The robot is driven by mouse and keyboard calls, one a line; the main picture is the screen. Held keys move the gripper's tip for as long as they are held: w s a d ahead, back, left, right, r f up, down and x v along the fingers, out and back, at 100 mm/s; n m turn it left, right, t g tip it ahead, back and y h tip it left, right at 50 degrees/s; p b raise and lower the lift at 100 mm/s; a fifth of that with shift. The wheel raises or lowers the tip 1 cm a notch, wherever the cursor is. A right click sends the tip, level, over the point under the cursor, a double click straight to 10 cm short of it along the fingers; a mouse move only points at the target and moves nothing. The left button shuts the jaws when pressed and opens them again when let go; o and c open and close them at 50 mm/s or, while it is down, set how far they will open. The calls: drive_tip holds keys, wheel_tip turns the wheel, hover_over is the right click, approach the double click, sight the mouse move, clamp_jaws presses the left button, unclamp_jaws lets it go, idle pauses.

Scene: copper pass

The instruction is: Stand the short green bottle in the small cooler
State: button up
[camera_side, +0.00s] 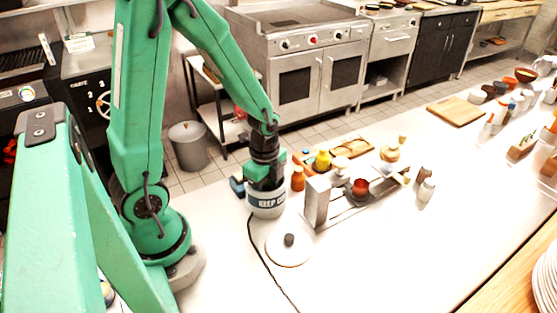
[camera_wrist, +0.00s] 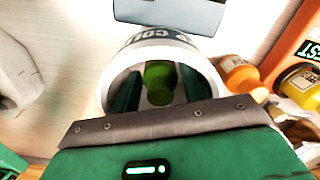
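The small cooler (camera_side: 266,206) is a white round tub with a dark lettered band, standing on the white counter. It also shows in the wrist view (camera_wrist: 208,66), with its mouth toward the camera. The short green bottle (camera_wrist: 158,76) is inside the cooler and looks upright; in the side view it is hidden. My gripper (camera_side: 265,182) reaches down into the cooler's mouth. In the wrist view its fingers (camera_wrist: 157,93) lie on either side of the bottle, with a visible gap on each side. The fingertips' depth and the bottle's base are hidden.
A round white lid (camera_side: 289,250) with a dark knob lies in front of the cooler. An orange bottle (camera_side: 298,178) stands close at its right, near a yellow bottle (camera_side: 322,160) and a metal rack (camera_side: 316,203).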

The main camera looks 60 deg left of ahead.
drive_tip(key=shift+r, duration=0.2)
wheel_tip(320, 180, up, 12)
idle(0.9)
idle(0.5)
drive_tip(key=s+d+r+n+t, duration=0.2)
drive_tip(key=r+n, duration=0.3)
drive_tip(key=n, duration=0.1)
drive_tip(key=s+d+r+n+t, duration=0.2)
drive_tip(key=s+r+n+t, duration=0.1)
drive_tip(key=n, duration=0.4)
drive_tip(key=shift+r+n+t, duration=0.3)
drive_tip(key=shift+r, duration=0.6)
